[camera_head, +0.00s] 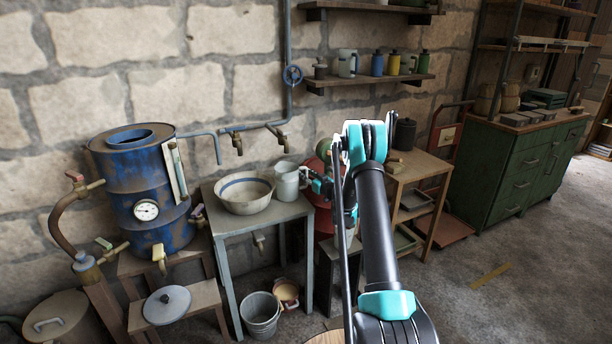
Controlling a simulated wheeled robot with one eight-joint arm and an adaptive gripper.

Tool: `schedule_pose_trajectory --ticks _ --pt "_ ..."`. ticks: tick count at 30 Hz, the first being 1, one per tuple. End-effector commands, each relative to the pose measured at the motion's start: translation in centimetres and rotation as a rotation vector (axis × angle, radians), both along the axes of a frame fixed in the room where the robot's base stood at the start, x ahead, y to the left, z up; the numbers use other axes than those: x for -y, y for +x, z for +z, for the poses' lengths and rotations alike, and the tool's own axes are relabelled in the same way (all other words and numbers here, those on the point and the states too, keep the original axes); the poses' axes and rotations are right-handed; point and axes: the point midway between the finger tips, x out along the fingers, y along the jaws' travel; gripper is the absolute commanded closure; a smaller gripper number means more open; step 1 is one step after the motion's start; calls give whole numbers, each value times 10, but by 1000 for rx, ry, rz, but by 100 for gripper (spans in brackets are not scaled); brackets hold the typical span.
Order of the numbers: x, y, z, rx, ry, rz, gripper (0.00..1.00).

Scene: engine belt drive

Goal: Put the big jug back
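A pale grey-white jug (288,182) stands upright at the right back of the small grey table (262,222), beside a wide cream bowl (244,192) with a blue band. My gripper (311,181) is at the jug's right side, where the handle would be. The fingers are small and partly hidden by my arm, so I cannot tell whether they are closed on the handle. A smaller-looking grey-white jug (348,64) stands on the lower wall shelf.
The lower wall shelf (372,82) also holds several coloured bottles (392,63). Taps (237,144) on a wall pipe hang above the bowl and jug. A blue boiler drum (143,205) stands left; a bucket (261,314) sits below. Open floor lies right.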

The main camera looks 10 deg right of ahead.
Motion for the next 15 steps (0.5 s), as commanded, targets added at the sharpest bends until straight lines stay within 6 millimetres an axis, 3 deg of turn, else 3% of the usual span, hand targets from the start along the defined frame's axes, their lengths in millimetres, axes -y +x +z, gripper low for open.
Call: schedule_pose_trajectory --ticks 8,15 --pt "2 -3 3 0 0 -1 66" --pt "22 -40 3 0 0 -2 66"
